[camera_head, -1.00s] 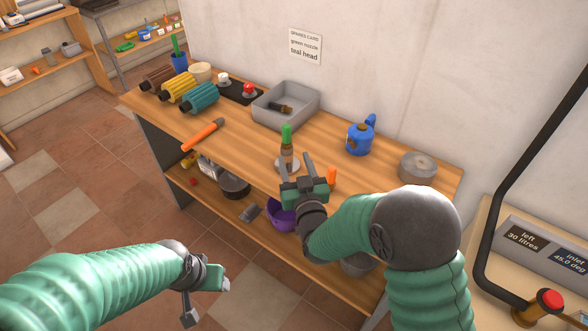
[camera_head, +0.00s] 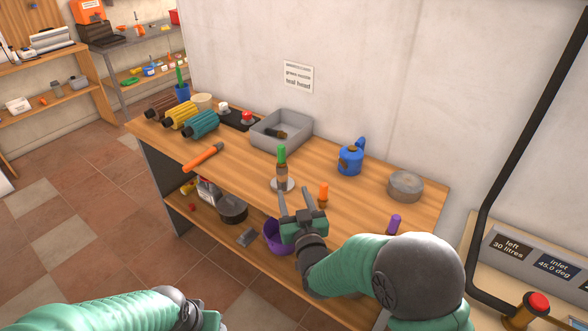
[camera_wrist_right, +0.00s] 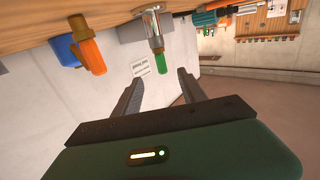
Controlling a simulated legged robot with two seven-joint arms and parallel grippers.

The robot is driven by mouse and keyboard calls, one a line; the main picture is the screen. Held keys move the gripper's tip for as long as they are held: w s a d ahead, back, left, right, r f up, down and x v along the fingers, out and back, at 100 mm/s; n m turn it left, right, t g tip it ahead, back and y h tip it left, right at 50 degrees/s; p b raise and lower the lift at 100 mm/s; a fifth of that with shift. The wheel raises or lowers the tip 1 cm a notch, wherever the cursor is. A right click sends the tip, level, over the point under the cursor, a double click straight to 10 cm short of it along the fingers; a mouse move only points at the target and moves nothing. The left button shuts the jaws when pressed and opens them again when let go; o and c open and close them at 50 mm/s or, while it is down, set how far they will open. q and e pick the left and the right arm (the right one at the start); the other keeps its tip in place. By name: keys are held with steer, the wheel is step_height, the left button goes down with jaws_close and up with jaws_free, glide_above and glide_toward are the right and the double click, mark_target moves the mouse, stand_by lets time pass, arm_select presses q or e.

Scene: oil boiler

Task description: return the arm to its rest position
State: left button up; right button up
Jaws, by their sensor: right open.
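My right gripper (camera_head: 298,204) is open and empty in the head view, over the front edge of the wooden bench (camera_head: 350,205). In the right wrist view its two fingers (camera_wrist_right: 157,92) stand wide apart with nothing between them. A green-tipped nozzle piece (camera_head: 282,165) stands upright on a small round base just beyond the fingers, apart from them. It also shows in the right wrist view (camera_wrist_right: 160,62). My left arm comes in at the lower left; its gripper (camera_head: 210,322) is cut off by the bottom edge, so its jaws cannot be read.
An orange-topped piece (camera_head: 323,192) and a purple one (camera_head: 393,224) stand right of the gripper. A grey tray (camera_head: 262,146), blue can (camera_head: 350,160) and grey round tin (camera_head: 405,186) are farther back. A purple bowl (camera_head: 277,238) is on the lower shelf. A black pipe (camera_head: 512,150) rises at right.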

steer(key=s+d+f+m+g+h+p, duration=0.1)
steer(key=s+d+f+g+h+p, duration=0.1)
steer(key=s+d+g+p, duration=0.7)
steer(key=s+d+g+h, duration=0.1)
steer(key=s+d+g, duration=0.2)
steer(key=s, duration=0.7)
steer(key=s+d+f+m+g+h, duration=0.1)
steer(key=s+d+g, duration=0.2)
steer(key=s+d, duration=0.4)
steer(key=s, duration=0.3)
steer(key=shift+s+d+f+m, duration=0.2)
steer(key=shift+s+d+m, duration=0.05)
steer(key=shift+d+m, duration=0.1)
steer(key=shift+d, duration=0.15)
